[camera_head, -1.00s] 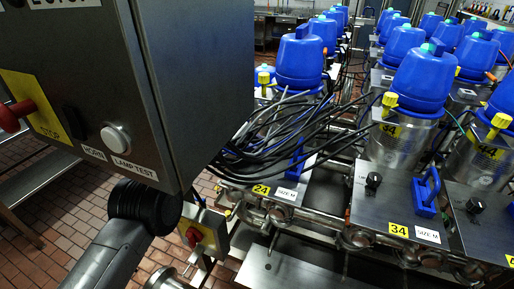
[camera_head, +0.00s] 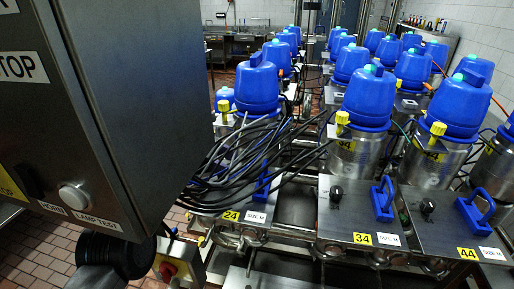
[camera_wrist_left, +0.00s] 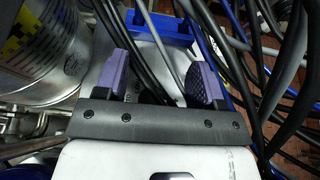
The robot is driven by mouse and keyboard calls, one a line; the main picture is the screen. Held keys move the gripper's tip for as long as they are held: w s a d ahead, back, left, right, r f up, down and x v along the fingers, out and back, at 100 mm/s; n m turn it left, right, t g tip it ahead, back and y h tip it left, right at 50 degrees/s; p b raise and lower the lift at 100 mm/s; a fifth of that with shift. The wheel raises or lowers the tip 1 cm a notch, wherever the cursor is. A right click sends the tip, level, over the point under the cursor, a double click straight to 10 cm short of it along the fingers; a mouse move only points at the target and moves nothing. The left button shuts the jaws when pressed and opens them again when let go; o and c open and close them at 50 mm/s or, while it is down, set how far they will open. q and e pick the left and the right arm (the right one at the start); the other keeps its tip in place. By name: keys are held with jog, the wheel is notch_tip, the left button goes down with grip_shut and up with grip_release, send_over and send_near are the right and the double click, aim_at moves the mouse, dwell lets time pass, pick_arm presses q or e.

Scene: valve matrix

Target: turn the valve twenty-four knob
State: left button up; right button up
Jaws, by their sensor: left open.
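Valve twenty-four is the unit with the yellow 24 label (camera_head: 231,216) on the front edge of its metal plate. A blue handle (camera_head: 263,186) shows on that plate, and a blue housing (camera_head: 257,88) stands behind it. Black and grey cables cover most of the plate, so I cannot make out the knob in the head view. In the left wrist view my left gripper (camera_wrist_left: 158,78) is open, with purple pads apart over the plate. Cables and a dark shape (camera_wrist_left: 150,97), possibly the knob, lie between them. The blue handle (camera_wrist_left: 160,28) is just beyond. My right gripper is not in view.
A grey control box (camera_head: 110,100) fills the left and hides my left arm's far part. The cable bundle (camera_head: 235,165) crosses the working area. Neighbouring plates carry labels 34 (camera_head: 362,238) and 44 (camera_head: 467,254), with black knobs and blue handles. Several blue-topped valves stand behind.

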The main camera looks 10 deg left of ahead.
pick_arm(q)
jog(key=shift+s+d+r+p, duration=0.35)
jog(key=shift+d+r+p, duration=0.1)
jog(key=shift+d, duration=0.25)
jog(key=d+r, duration=0.1)
jog(key=d, duration=0.2)
jog(key=s+d+r, duration=0.1)
jog(key=d+r, duration=0.1)
jog(key=d, duration=0.1)
jog(key=s+d+r, duration=0.1)
jog(key=d+r, duration=0.1)
jog(key=shift+s+d+r, duration=0.15)
jog(key=shift+d+r, duration=0.05)
jog(key=shift+d, duration=0.2)
jog(key=shift+d, duration=0.1)
